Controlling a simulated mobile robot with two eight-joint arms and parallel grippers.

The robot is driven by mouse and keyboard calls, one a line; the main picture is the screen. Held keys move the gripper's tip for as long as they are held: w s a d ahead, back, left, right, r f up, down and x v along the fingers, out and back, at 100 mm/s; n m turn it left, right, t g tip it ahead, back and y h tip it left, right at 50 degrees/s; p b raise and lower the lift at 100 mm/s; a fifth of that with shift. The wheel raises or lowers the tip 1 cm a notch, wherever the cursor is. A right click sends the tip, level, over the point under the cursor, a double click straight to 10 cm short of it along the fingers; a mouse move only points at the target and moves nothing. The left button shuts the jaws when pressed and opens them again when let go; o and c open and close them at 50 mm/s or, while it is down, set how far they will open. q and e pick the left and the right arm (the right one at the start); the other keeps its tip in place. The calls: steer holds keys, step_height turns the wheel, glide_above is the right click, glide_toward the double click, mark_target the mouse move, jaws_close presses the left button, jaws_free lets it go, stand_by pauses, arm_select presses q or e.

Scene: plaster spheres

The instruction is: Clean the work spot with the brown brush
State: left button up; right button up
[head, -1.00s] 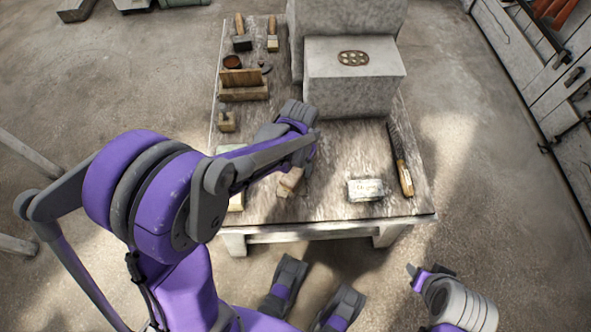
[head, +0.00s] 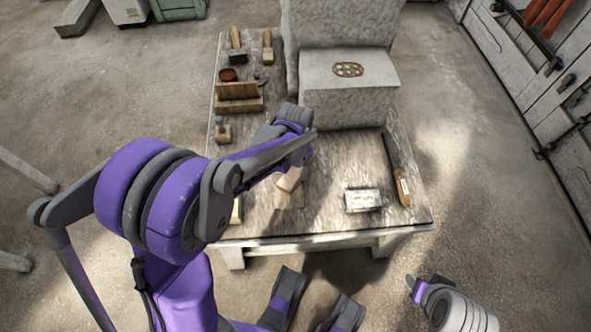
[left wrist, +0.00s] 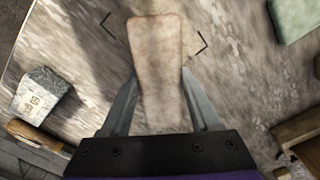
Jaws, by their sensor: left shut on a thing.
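My left gripper (head: 297,172) is over the front part of the worktable (head: 335,222). It is shut on a pale brown, block-like tool, which I take to be the brown brush (head: 290,181). In the left wrist view the brush (left wrist: 158,70) lies lengthwise between the two fingers, its broad end away from the palm. The work spot (left wrist: 198,35) shows as dark corner marks around that end. Whether the brush touches the tabletop is hard to tell. My right arm's end (head: 425,290) is low at the right, off the table, its jaws unclear.
A white labelled block (head: 363,200) and a wooden-handled tool (head: 403,186) lie right of the gripper. A large stone block (head: 349,95) fills the back. Two brushes (head: 237,50) (head: 268,57) and a wooden holder (head: 238,98) stand along the left side.

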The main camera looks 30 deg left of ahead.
arm_select(q)
steer(key=shift+f+b, duration=0.45)
steer(key=shift+f, duration=0.2)
steer(key=shift+w, duration=1.1)
steer(key=shift+s, duration=0.15)
steer(key=shift+s+r, duration=0.15)
steer(key=shift+s, duration=0.8)
steer(key=shift+s+a, duration=0.1)
steer(key=shift+s, duration=1.05)
steer(key=shift+w, duration=2.25)
